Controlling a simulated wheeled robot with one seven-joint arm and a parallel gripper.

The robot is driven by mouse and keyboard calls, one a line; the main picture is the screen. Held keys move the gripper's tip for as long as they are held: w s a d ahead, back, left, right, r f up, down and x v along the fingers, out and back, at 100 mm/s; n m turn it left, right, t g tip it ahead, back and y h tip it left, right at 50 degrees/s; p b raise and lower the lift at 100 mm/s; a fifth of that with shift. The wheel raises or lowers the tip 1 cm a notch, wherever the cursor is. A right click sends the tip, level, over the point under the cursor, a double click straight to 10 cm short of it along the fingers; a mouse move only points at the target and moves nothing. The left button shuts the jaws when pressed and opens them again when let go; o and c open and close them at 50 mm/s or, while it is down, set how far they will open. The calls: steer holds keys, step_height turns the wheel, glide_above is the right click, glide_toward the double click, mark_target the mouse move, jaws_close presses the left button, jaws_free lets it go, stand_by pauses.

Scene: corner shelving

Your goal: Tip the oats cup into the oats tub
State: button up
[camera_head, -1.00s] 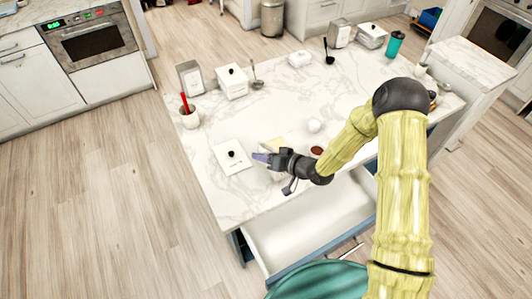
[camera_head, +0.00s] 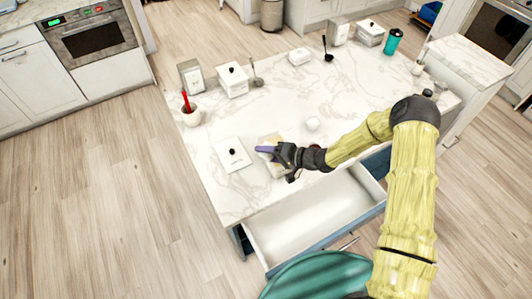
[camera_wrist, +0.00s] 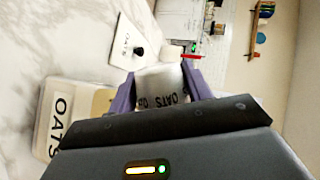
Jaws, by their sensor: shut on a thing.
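My gripper (camera_head: 264,149) has purple fingers shut on the oats cup. In the wrist view the white oats cup (camera_wrist: 161,83) sits between the fingertips, its OATS label upside down in the picture. The oats tub (camera_wrist: 55,118) is open beside and below the gripper, with tan contents showing. In the head view the tub (camera_head: 276,172) is mostly hidden by my gripper, and I cannot make out the cup there. The cup's label is turned relative to the tub's, so the cup looks tilted. I cannot see whether oats are falling.
The oats lid (camera_head: 232,155) with a black knob lies flat left of the tub. An open, empty-looking drawer (camera_head: 315,215) juts out below the counter's front edge. Boxes and a utensil crock (camera_head: 191,117) line the back left.

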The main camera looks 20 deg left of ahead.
steer(key=shift+w+f+m+g+y+b, duration=0.3)
steer(key=shift+m+g+b, duration=0.15)
steer(key=shift+m, duration=0.45)
steer(key=shift+w+d+r+m+g, duration=0.15)
steer(key=shift+w+m+g, duration=0.1)
steer(key=shift+m, duration=0.35)
steer(key=shift+w+r+m+g+y, duration=0.1)
steer(key=shift+r+m+g+y, duration=0.2)
steer(key=shift+r+m+y, duration=0.1)
steer(key=shift+f, duration=0.1)
steer(key=shift+c, duration=0.2)
